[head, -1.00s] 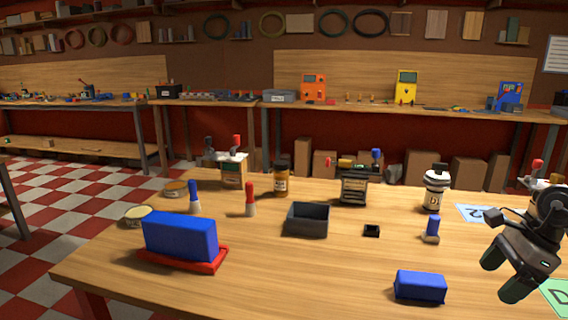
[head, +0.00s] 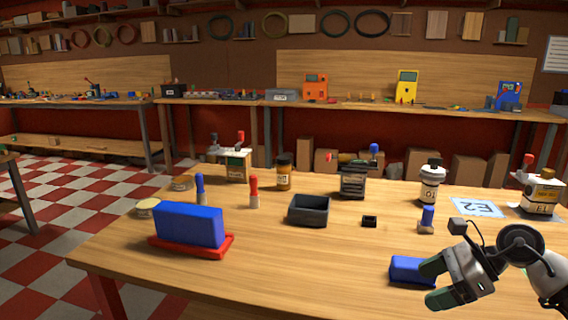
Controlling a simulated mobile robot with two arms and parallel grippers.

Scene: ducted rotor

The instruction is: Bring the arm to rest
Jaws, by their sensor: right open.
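My right gripper (head: 440,282) is open and empty over the front right of the wooden table (head: 300,270). Its fingers point left and partly cover the right end of a small blue block (head: 405,269). I cannot tell whether they touch it. My left gripper is out of view.
A large blue block (head: 188,224) sits on a red tray (head: 228,247) at left. A black open box (head: 309,211) stands mid-table. Bottles, a white canister (head: 430,186), a labelled container (head: 540,196) and a blue E2 card (head: 477,207) are behind. The front middle is clear.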

